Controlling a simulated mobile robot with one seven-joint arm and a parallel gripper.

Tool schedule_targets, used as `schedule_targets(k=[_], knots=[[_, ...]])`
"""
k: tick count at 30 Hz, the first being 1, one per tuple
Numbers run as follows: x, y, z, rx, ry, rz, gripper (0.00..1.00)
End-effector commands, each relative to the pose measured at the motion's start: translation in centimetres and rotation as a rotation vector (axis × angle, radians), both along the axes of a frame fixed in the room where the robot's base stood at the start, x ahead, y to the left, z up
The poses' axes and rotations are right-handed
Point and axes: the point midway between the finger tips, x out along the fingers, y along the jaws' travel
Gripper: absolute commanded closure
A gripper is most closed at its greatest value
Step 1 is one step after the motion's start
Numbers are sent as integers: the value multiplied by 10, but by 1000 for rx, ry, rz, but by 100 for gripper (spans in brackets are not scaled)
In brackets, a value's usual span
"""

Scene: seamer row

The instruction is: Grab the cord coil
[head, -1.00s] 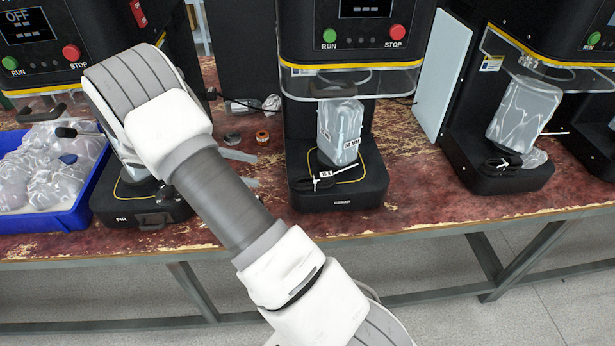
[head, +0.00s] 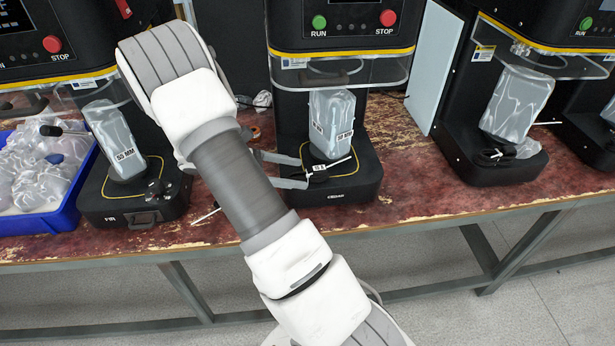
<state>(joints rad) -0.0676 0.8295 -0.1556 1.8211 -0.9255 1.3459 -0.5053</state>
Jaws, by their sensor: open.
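A black cord coil (head: 319,174) with a white tag and a pale tie end lies on the front of the middle machine's black base, before a wrapped clear block marked with a label (head: 332,118). My gripper (head: 304,171) reaches in from the left behind my arm. Its two grey fingers are apart, one behind and one in front of the coil's left end. I cannot tell whether they touch it. My arm hides the gripper's body. Another black coil (head: 494,156) lies on the right machine's base.
A blue bin (head: 62,219) of clear wrapped items stands at the left. The left machine's base (head: 130,213) holds another wrapped block (head: 112,140). A clear guard (head: 340,72) hangs above the middle block. The worn red bench top (head: 420,195) is bare between machines.

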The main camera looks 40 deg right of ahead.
Motion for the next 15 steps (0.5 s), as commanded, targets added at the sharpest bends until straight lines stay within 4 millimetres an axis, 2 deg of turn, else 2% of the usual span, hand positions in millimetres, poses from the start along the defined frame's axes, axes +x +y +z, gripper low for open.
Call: schedule_targets(k=[6, 14, 15], knots=[[-16, -28, -12, -2, 1, -3, 15], [-18, -32, -13, 0, -1, 0, 15], [-18, -32, -13, 0, -1, 0, 22]])
